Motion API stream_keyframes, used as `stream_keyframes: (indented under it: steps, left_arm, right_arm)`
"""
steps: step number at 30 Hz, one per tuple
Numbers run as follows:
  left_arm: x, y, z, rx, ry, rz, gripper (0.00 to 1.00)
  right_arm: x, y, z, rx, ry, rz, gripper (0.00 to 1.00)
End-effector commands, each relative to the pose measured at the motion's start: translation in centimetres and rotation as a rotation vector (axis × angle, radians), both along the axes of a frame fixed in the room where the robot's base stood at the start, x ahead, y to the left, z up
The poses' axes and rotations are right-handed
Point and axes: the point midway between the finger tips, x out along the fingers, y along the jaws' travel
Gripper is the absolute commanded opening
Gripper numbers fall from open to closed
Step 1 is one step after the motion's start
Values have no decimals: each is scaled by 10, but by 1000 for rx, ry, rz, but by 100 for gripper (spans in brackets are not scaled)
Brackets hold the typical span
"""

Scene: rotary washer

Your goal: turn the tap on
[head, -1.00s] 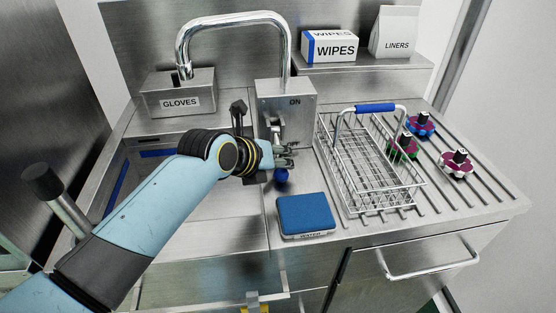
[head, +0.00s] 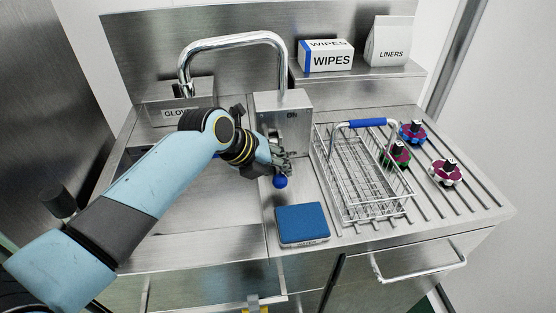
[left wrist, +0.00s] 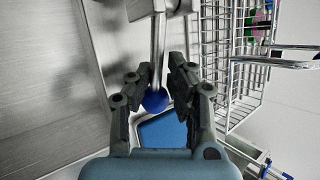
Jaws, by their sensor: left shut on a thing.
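The tap has a curved chrome spout (head: 232,42) over the sink and a steel box (head: 287,108) marked ON. Its lever hangs from the box and ends in a blue ball (head: 280,182). In the left wrist view the metal lever (left wrist: 158,50) runs down between my fingers to the blue ball (left wrist: 156,100). My left gripper (head: 282,165) is at the lever just above the ball, its fingers on either side of the lever (left wrist: 160,85). It is shut on the lever. My forearm covers part of the sink. My right gripper is not in view.
A blue-topped pad (head: 302,222) lies on the counter in front of the lever. A wire basket (head: 362,180) with a blue handle stands to the right. Several coloured rotary parts (head: 446,172) sit on the ribbed drainboard. Boxes of gloves (head: 172,113) and wipes (head: 327,57) stand behind.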

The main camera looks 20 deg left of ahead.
Motion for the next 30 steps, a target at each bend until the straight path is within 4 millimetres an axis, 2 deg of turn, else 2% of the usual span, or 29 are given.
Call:
stream_keyframes:
  steps: [3,13,30]
  left_arm:
    - [-4,4,4,-32,83,-3,0]
    - [-5,4,14,-130,226,-2,0]
    - [-5,4,17,-158,268,-2,0]
  right_arm:
    - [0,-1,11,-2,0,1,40]
    - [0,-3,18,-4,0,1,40]
    - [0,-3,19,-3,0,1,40]
